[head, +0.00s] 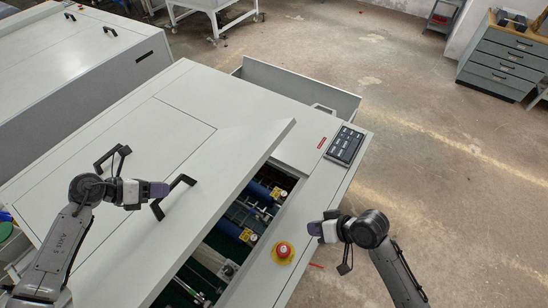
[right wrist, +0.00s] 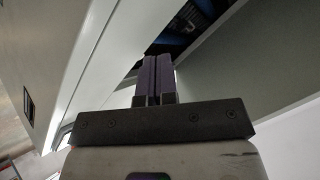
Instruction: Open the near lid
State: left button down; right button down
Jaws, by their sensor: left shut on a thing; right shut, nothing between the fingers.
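The near lid (head: 215,205) of the grey plate processor is a long pale panel. It is tilted up, with a gap along its right edge showing rollers and dark inner parts. My left gripper (head: 160,190) is shut on the black handle (head: 176,193) of this lid, at the handle's upper left part. My right gripper (head: 315,229) is shut and empty, beside the machine's right edge, to the right of the red stop button. Its closed purple fingers also show in the right wrist view (right wrist: 155,78).
The red stop button (head: 283,251) and a dark keypad (head: 345,146) are on the right rim. Another grey machine (head: 70,75) stands at the upper left. The floor (head: 430,190) to the right is clear.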

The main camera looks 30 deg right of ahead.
pick_arm(q)
jog(key=shift+f, duration=0.1)
pick_arm(e)
jog(key=w+d+r+m+t+y, duration=0.25)
jog(key=r+m+t, duration=0.25)
jog(key=m, duration=0.9)
jog(key=w+d+r+m+t+y, duration=0.15)
jog(key=w+r+m+t, duration=0.3)
jog(key=m, duration=0.95)
jog(key=w+a+r, duration=0.4)
jog(key=w+a, duration=0.2)
jog(key=w, duration=0.3)
jog(key=shift+w+a+r+m, duration=0.2)
jog(key=shift+w+a+m, duration=0.1)
jog(key=shift+w+a, duration=0.1)
jog(key=shift+t, duration=0.25)
